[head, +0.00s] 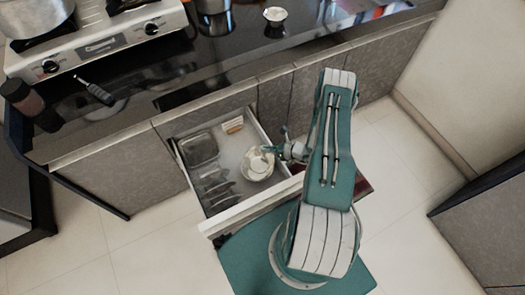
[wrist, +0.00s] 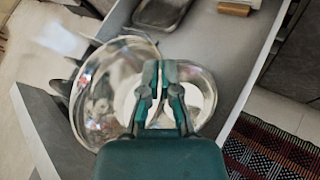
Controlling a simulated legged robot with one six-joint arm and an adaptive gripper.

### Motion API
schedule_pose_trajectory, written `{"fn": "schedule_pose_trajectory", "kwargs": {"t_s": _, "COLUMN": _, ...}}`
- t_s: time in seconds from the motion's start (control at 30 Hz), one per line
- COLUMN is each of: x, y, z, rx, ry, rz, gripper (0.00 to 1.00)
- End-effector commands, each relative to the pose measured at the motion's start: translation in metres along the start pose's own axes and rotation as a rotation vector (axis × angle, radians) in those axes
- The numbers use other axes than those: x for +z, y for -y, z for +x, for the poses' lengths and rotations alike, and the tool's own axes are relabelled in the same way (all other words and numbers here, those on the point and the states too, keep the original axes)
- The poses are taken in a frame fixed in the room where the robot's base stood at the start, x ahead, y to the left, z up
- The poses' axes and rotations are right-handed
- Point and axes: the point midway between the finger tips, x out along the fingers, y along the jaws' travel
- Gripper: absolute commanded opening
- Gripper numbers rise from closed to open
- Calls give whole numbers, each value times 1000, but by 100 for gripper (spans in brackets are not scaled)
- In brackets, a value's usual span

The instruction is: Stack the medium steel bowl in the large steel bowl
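The large steel bowl (wrist: 92,110) is shiny and round, at centre left in the wrist view. The medium steel bowl (wrist: 203,90) is to its right, partly hidden by my gripper and overlapping the large bowl's right side. My gripper (wrist: 160,68) has its fingertips nearly together at the medium bowl's left rim and looks shut on it. In the head view the bowls (head: 257,168) show as one overlapping bright shape in the open drawer, with my gripper (head: 272,151) at their upper right. Whether the bowls touch is unclear.
The open drawer (head: 213,215) also holds a dark tray (head: 201,149), several upright plates (head: 217,190) and a small tan block (head: 233,125). The counter with a stove (head: 100,45) lies behind it. A patterned rug (wrist: 275,150) lies beyond the drawer's edge.

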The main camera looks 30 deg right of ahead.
Motion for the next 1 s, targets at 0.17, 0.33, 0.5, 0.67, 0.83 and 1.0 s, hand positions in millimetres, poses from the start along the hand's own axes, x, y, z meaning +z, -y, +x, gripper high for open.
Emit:
{"fn": "schedule_pose_trajectory", "kwargs": {"t_s": 0.17, "x": -13, "y": 26, "z": 22, "rx": 4, "ry": 4, "rz": 2, "gripper": 0}}
{"fn": "schedule_pose_trajectory", "kwargs": {"t_s": 0.33, "x": -17, "y": 39, "z": 30, "rx": 5, "ry": 7, "rz": 7, "gripper": 0}}
{"fn": "schedule_pose_trajectory", "kwargs": {"t_s": 0.5, "x": -32, "y": 45, "z": 41, "rx": 3, "ry": 3, "rz": 5, "gripper": 0}}
{"fn": "schedule_pose_trajectory", "kwargs": {"t_s": 0.67, "x": -44, "y": 48, "z": 47, "rx": 1, "ry": 1, "rz": 0, "gripper": 0}}
{"fn": "schedule_pose_trajectory", "kwargs": {"t_s": 0.83, "x": -44, "y": 49, "z": 47, "rx": 1, "ry": 2, "rz": 1, "gripper": 0}}
{"fn": "schedule_pose_trajectory", "kwargs": {"t_s": 1.0, "x": -47, "y": 52, "z": 46, "rx": 3, "ry": 5, "rz": 6, "gripper": 0}}
